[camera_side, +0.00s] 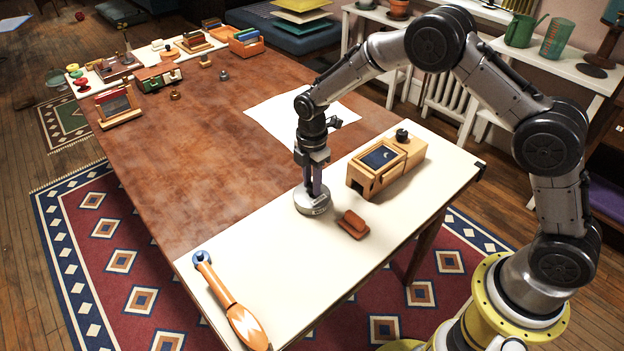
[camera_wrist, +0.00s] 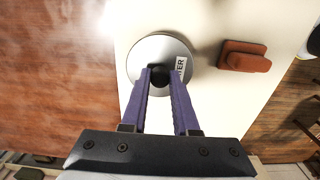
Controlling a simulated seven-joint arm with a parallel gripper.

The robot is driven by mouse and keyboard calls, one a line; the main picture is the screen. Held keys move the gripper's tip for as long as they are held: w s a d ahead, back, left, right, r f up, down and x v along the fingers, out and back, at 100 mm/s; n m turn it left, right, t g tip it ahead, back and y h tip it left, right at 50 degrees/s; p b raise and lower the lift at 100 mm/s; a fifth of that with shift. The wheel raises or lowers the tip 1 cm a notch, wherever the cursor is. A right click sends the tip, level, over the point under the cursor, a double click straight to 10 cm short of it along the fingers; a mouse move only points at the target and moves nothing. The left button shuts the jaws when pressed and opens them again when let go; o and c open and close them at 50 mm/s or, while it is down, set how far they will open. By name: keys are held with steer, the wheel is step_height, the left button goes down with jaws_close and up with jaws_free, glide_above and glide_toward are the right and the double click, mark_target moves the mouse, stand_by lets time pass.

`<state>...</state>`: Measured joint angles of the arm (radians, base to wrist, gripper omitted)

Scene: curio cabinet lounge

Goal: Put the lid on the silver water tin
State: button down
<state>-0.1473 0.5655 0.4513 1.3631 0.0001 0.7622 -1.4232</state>
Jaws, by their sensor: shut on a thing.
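The silver water tin (camera_side: 311,207) is a short round tin on the cream strip of the table, below my gripper (camera_side: 315,188). In the wrist view a round silver lid (camera_wrist: 150,48) with a dark knob (camera_wrist: 158,76) shows from above, and a white label ending in "ER" (camera_wrist: 180,68) shows at its right. The purple fingers of my gripper (camera_wrist: 158,80) are shut on the knob, pointing down. The lid is over the tin and hides its mouth. I cannot tell whether it is fully seated or slightly raised.
A red-brown block with a raised grip (camera_side: 353,224) lies just right of the tin. A wooden box with a dark blue panel (camera_side: 382,160) stands behind it. An orange-handled tool (camera_side: 231,305) lies at the front left. The brown tabletop (camera_side: 210,150) is mostly clear.

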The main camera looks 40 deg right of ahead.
steer(key=shift+f, duration=0.15)
steer(key=c, duration=0.6)
jaws_free()
step_height(320, 180, up, 14)
